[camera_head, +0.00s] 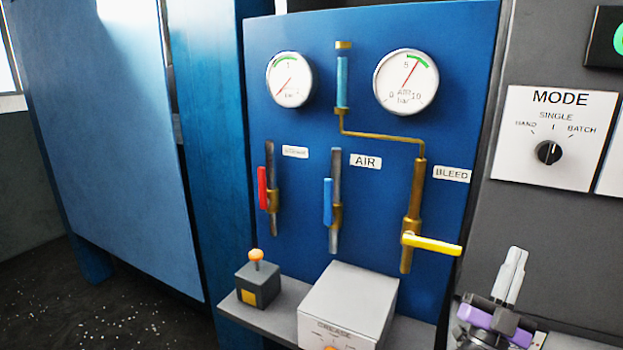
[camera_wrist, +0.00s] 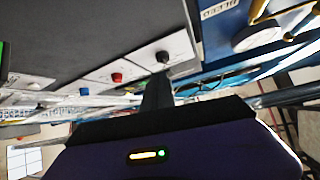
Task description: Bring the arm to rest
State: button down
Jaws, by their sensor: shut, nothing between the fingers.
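My gripper (camera_head: 515,265) is at the lower right of the head view, with light grey fingers pointing up and a purple band below them. The fingers are together and empty. It stands in front of the dark grey panel, right of the yellow bleed lever (camera_head: 432,244), with a visible gap between them in the picture. In the wrist view the dark fingers (camera_wrist: 157,92) show as one narrow shape over a purple body with small lit lamps.
The blue panel (camera_head: 385,150) carries two gauges, a red lever (camera_head: 263,188) and a blue lever (camera_head: 328,201). A grey grease box (camera_head: 350,295) and an orange-knobbed joystick (camera_head: 257,280) stand on the ledge below. The MODE plate (camera_head: 555,105) is above my gripper.

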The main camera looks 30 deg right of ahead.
jog(key=s+a+f+n+t+y, duration=0.3)
jog(key=a+f+n+t+y, duration=0.35)
jog(key=a+n+y, duration=0.35)
jog(key=s+a+f+n+t+y, duration=0.2)
jog(key=a+f+n+t+y, duration=0.4)
jog(key=n+y, duration=0.4)
jog(key=s+a+f+g+y, duration=0.3)
jog(key=s+a, duration=0.5)
jog(key=a, duration=0.1)
jog(key=s+a+f+m+g+y, duration=0.1)
jog(key=s+a+f+g+y, duration=0.2)
jog(key=s+a, duration=0.6)
jog(key=shift+s+f+g, duration=0.3)
jog(key=shift+g, duration=0.35)
